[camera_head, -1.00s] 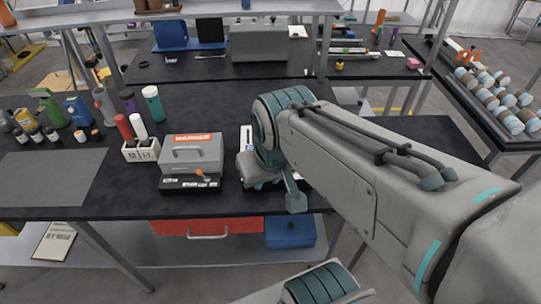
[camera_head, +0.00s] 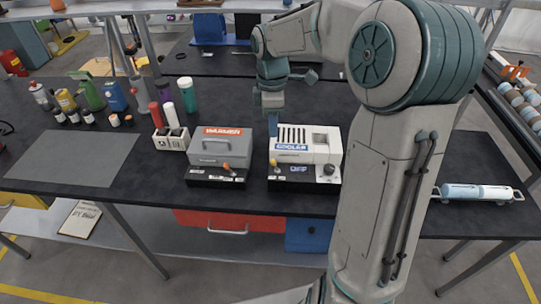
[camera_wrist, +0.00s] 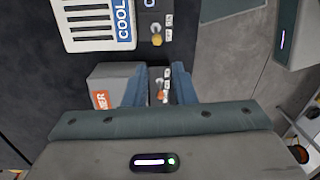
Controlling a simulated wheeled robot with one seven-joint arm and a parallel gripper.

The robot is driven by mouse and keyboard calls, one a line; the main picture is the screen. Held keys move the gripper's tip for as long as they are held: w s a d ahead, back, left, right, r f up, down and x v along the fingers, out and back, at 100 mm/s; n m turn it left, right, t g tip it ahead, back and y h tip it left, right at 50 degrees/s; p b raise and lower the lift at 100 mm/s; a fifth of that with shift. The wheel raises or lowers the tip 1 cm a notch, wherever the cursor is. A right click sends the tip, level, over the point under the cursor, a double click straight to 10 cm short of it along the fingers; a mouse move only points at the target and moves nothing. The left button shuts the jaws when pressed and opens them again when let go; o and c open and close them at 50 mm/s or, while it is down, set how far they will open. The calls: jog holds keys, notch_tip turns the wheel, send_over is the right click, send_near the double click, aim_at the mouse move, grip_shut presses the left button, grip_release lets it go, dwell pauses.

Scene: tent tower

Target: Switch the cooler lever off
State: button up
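The cooler (camera_head: 322,146) is a white slatted box with a blue label on a black base, standing on the dark table. Its yellow-knobbed lever (camera_head: 273,162) is at the base's left front; it also shows in the wrist view (camera_wrist: 157,40). I cannot tell the lever's setting for sure. My gripper (camera_head: 272,122) points down beside the cooler's upper left, apart from the lever. In the wrist view its two blue fingers (camera_wrist: 160,72) are spread with nothing held between them.
The grey warmer (camera_head: 215,148), with an orange-knobbed lever (camera_head: 226,166), stands just left of the cooler. A white holder with markers (camera_head: 171,139) and several bottles are farther left. A grey mat (camera_head: 75,158) lies at left.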

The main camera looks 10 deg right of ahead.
aim_at(273, 160)
jog(key=shift+n, duration=0.3)
jog(key=f+p, duration=0.1)
jog(key=f, duration=1.3)
jog(key=shift+s+f, duration=0.1)
jog(key=shift+s, duration=0.1)
jog(key=shift+c, duration=0.3)
grip_shut()
